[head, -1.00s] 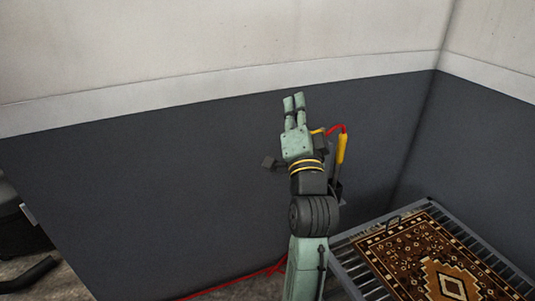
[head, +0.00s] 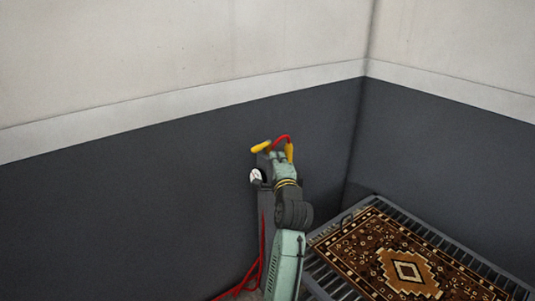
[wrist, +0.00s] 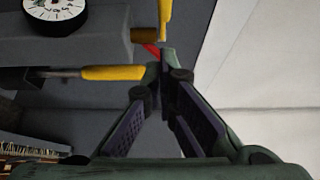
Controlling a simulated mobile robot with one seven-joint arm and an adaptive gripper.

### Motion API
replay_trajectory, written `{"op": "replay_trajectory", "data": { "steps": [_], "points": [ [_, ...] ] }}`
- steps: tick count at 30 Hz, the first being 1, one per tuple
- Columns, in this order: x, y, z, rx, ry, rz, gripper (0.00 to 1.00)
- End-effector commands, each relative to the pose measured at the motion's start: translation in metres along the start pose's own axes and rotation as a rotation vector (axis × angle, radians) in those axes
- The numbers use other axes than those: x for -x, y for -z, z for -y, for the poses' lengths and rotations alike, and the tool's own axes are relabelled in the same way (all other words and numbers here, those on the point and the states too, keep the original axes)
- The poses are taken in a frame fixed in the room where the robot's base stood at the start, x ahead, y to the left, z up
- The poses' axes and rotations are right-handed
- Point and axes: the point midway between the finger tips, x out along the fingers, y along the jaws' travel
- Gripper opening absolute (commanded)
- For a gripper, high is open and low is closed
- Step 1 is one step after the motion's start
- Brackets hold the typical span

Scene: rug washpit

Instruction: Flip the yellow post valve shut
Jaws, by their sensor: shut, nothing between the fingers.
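The yellow valve lever (head: 261,146) sits at the top of a dark post (head: 267,205) and points out to the left, slightly tilted. Its yellow handle also shows at the top of the wrist view (wrist: 165,18). A round white gauge (head: 256,176) is on the post below the lever. My gripper (head: 277,155) is at the post's top, just right of the lever. In the wrist view the fingertips (wrist: 161,66) are together and empty, a little below the lever's handle. I cannot tell whether they touch anything. My arm hides part of the post.
A yellow-gripped rod (wrist: 115,72) hangs beside the post, close to the fingertips, with a red hose (head: 282,138) at its top. A patterned rug (head: 400,262) lies on a slatted rack (head: 322,278) at right.

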Motion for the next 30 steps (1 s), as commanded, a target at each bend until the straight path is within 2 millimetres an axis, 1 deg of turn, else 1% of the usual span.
{"op": "replay_trajectory", "data": {
  "steps": [1, 3, 7, 20, 23, 27, 30],
  "points": [
    [-0.006, -0.01, 0.002, 0.0, 0.0, 0.007, 0.0],
    [-0.012, -0.017, 0.002, 0.0, -0.001, 0.007, 0.0],
    [-0.019, -0.024, 0.001, 0.001, -0.001, 0.004, 0.0],
    [-0.022, -0.027, 0.0, 0.001, 0.001, 0.005, 0.0],
    [-0.024, -0.035, 0.003, 0.001, 0.0, 0.007, 0.0],
    [-0.029, -0.051, 0.003, 0.002, 0.0, 0.006, 0.0],
    [-0.03, -0.051, 0.0, 0.001, 0.001, 0.004, 0.0]
  ]
}}
